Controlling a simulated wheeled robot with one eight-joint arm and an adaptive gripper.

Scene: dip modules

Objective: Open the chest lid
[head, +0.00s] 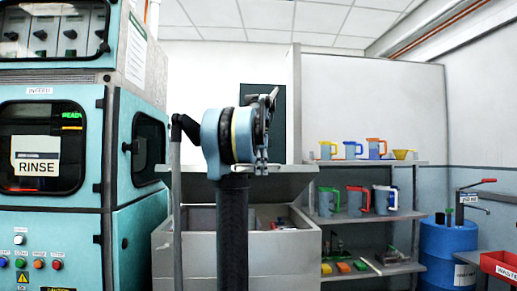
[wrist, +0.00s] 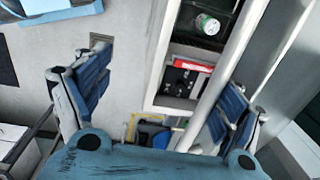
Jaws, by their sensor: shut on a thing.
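The grey chest (head: 290,252) stands in the middle of the head view. Its lid (head: 290,185) is raised at a slant, and part of the inside shows under it. My gripper (head: 262,140) is at the lid's upper edge, partly hidden behind my own arm. In the wrist view the fingers of my gripper (wrist: 165,82) stand wide apart on either side of pale grey panels, shut on the lid. The exact contact is hard to see. Small items, one with a red strip (wrist: 192,61), show in an opening between the fingers.
A teal rinse machine (head: 50,190) stands close on the left. Shelves (head: 375,218) with several coloured jugs stand behind the chest at right. A blue drum (head: 447,255) with a pump and a red bin (head: 500,264) are at far right.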

